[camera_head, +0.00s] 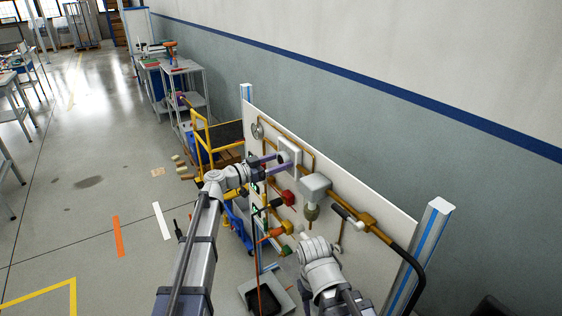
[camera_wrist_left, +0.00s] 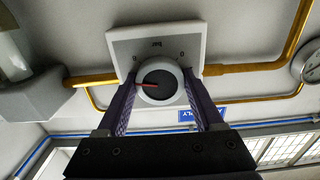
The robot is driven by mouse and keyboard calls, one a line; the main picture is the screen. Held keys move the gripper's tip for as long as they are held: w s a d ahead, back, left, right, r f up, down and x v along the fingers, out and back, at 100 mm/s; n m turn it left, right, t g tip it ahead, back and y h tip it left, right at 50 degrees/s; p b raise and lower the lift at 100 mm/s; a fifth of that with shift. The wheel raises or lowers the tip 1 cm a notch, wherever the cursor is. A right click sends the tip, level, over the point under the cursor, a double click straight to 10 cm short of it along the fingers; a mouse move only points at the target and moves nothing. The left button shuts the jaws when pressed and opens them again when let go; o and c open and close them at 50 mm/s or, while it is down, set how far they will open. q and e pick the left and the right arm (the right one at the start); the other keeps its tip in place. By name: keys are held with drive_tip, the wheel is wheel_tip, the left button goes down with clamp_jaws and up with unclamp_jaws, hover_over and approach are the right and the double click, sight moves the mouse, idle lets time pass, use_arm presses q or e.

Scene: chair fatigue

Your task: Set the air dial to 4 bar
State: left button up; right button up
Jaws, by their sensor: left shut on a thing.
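The air dial is a round knob (camera_wrist_left: 160,84) with a dark face and a red pointer, on a white square plate (camera_wrist_left: 122,42) marked "bar". In the left wrist view the lettering is upside down and the pointer points left. My right gripper's fingers cannot be made out.
Brass pipes (camera_head: 348,191) run along the white panel (camera_head: 385,207). A grey box (camera_head: 314,187), red valve parts (camera_head: 287,197) and a round gauge (camera_head: 257,130) are near the dial. My right arm is low, in front of the panel. A yellow cart (camera_head: 215,137) stands behind.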

use_arm(q)
drive_tip(key=shift+n, duration=0.3)
drive_tip(key=shift+c, duration=0.4)
drive_tip(key=n, duration=0.3)
drive_tip(key=shift+n, duration=0.3)
drive_tip(key=n, duration=1.5)
drive_tip(key=shift+n, duration=0.3)
drive_tip(key=o, duration=1.4)
